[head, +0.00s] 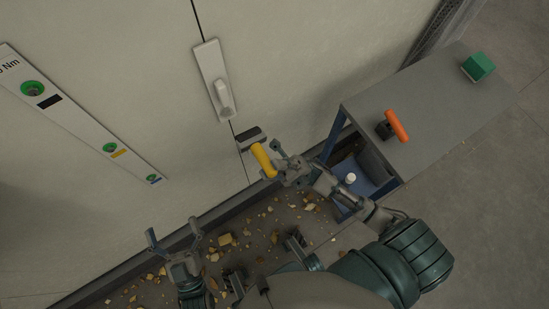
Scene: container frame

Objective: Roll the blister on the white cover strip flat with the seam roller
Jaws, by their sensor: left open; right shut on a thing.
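The white cover strip (208,62) is fixed on the pale wall panel, over a dark vertical seam. The blister (225,97) is a raised, rounded bulge on the strip's lower half. My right gripper (281,160) is shut on the yellow handle of the seam roller (263,158). The roller's dark head (250,137) is near the wall, below the strip's lower end and apart from the blister. Whether the head touches the wall cannot be told. My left gripper (173,238) is open and empty, low at the left, away from the strip.
A grey-topped cart (440,110) stands at the right with an orange-handled tool (396,126) and a green block (478,66) on top. Its open blue compartment holds a small white item (351,178). A label strip with green rings (75,120) is on the wall. Yellowish debris (225,239) litters the floor.

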